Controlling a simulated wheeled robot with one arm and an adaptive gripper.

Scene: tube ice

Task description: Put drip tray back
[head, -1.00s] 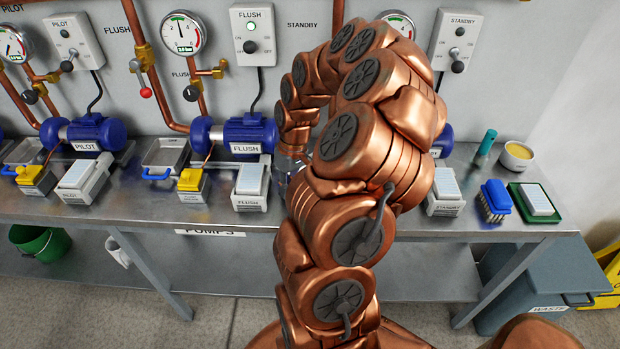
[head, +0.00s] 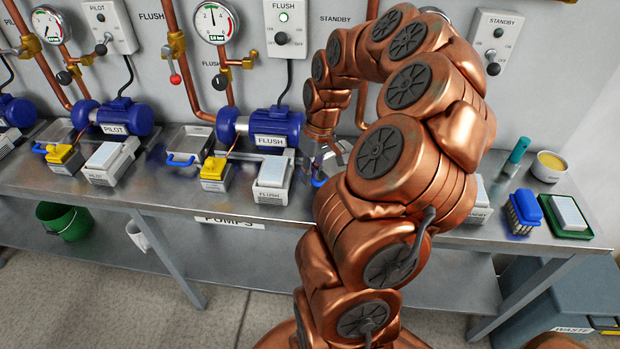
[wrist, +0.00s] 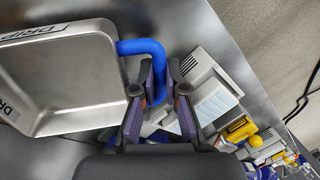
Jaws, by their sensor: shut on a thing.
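The drip tray (wrist: 70,85) is a shallow grey metal tray marked DRIP with a blue loop handle (wrist: 145,47). It fills the left of the wrist view. My gripper (wrist: 160,85) is shut on the blue handle. In the head view a piece of the tray (head: 337,158) shows beside my gripper (head: 318,148), right of the FLUSH pump; my arm hides the rest. I cannot tell whether the tray touches the bench.
On the steel bench (head: 240,205) stand the blue PILOT pump (head: 118,117) and FLUSH pump (head: 268,128), each with another grey tray (head: 190,140) nearby. A green bucket (head: 65,220) sits below.

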